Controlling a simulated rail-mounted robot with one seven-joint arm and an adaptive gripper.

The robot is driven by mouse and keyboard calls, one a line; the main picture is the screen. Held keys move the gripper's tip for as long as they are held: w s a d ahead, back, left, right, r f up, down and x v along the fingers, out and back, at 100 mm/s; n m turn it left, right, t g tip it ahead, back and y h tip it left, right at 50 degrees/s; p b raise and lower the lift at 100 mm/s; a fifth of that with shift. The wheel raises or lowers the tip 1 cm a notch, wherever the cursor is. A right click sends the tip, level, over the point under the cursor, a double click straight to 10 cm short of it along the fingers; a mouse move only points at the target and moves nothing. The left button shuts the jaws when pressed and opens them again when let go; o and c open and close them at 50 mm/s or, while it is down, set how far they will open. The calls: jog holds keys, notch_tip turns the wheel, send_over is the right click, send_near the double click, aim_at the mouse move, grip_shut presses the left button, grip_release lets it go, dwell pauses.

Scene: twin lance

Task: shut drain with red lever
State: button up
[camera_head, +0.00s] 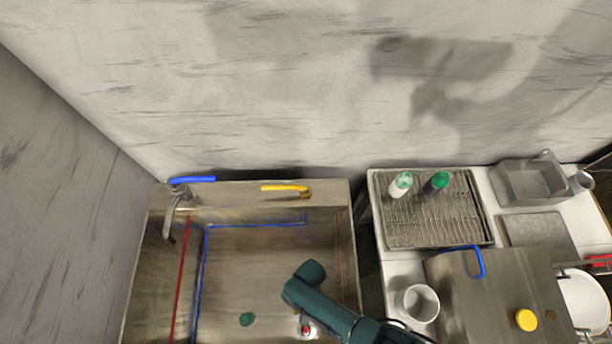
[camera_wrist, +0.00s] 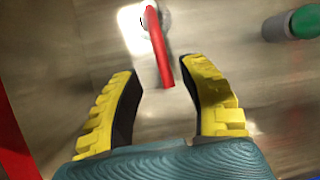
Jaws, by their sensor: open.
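In the head view a small red and white part (camera_head: 306,329), likely the same lever, sits beside my teal arm in the sink. My gripper (camera_wrist: 163,68) has its two yellow fingers spread. The near end of the lever appears between the fingertips, with gaps on both sides. I cannot tell how far the fingers are above it. The drain opening is not clearly visible.
A green-capped object (camera_wrist: 303,22) lies near the lever. A rack (camera_head: 430,225) with two bottles stands right of the sink, near a white cup (camera_head: 418,304).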

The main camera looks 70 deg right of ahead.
jog(key=v, duration=0.7)
jog(key=shift+d+r, duration=0.2)
jog(key=shift+r, duration=0.2)
